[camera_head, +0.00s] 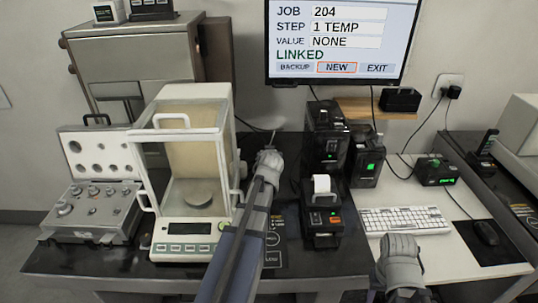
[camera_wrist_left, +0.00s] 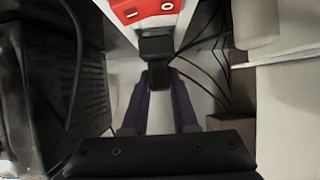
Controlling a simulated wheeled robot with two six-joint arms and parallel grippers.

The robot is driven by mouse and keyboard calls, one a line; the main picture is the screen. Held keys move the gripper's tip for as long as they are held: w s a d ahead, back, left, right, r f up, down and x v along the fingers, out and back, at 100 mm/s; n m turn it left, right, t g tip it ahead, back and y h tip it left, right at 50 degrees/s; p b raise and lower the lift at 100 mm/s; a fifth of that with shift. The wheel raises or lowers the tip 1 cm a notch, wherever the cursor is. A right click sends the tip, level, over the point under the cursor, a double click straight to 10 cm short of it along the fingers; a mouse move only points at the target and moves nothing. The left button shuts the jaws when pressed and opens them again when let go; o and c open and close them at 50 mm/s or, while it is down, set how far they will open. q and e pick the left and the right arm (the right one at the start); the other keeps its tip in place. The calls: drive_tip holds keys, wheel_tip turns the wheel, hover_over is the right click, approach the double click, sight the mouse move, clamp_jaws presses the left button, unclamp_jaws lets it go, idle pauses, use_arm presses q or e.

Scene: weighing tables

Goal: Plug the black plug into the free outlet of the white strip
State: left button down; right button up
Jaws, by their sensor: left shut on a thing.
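My left gripper (camera_head: 270,155) reaches over the dark table, just right of the balance, toward the wall. In the left wrist view its two fingers (camera_wrist_left: 160,85) are shut on the black plug (camera_wrist_left: 155,48). The strip is cut off by the top edge of that view. I cannot tell whether plug and strip touch. In the head view the gripper hides the plug. My right gripper (camera_head: 400,250) is near the keyboard; its fingers are not clear.
The glass-sided balance (camera_head: 185,228) stands left of my left arm, with a weight case (camera_head: 90,215) beyond it. Black devices (camera_head: 325,140) and a small printer (camera_head: 322,215) stand to the right. Dark cables (camera_wrist_left: 205,75) run beside the plug. A keyboard (camera_head: 405,220) lies farther right.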

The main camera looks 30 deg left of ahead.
use_arm(q)
drive_tip(key=shift+f+b, duration=0.9)
drive_tip(key=shift+f, duration=0.05)
drive_tip(key=c, duration=0.6)
unclamp_jaws()
drive_tip(key=shift+r, duration=0.1)
drive_tip(key=p+v, duration=0.3)
drive_tip(key=v, duration=0.4)
drive_tip(key=shift+s+p, duration=0.1)
drive_tip(key=shift+p, duration=0.25)
drive_tip(key=shift+s+d+r, duration=0.2)
drive_tip(key=shift+s+d, duration=0.05)
drive_tip(key=shift+s, duration=0.05)
drive_tip(key=shift+f, duration=0.1)
